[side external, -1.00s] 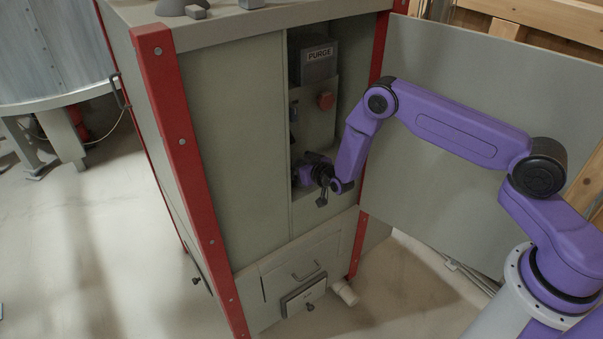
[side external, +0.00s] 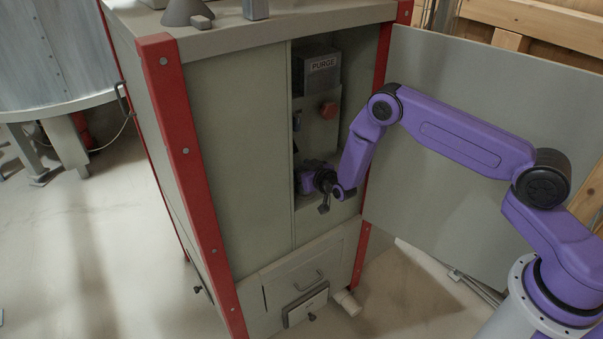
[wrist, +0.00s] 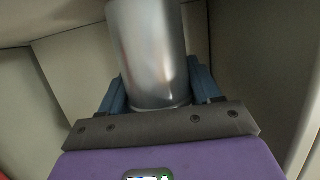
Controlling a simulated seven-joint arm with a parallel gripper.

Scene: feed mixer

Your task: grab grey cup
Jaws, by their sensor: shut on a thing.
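The grey cup (wrist: 148,45), a smooth metallic cylinder, shows in the wrist view between the blue fingers of my gripper (wrist: 157,80). The fingers are shut on it, one on each side. Its far end is cut off by the top of the picture. In the side view my purple wrist reaches into the open compartment of the cabinet, at its lower part. The cup and the fingers cannot be made out there.
The cabinet (side external: 235,130) has red corner posts (side external: 190,180). Its open door (side external: 500,110) stands behind my arm. Inside, a PURGE box (side external: 317,70) and a red button (side external: 329,110) sit above my wrist. Compartment walls are close around the gripper.

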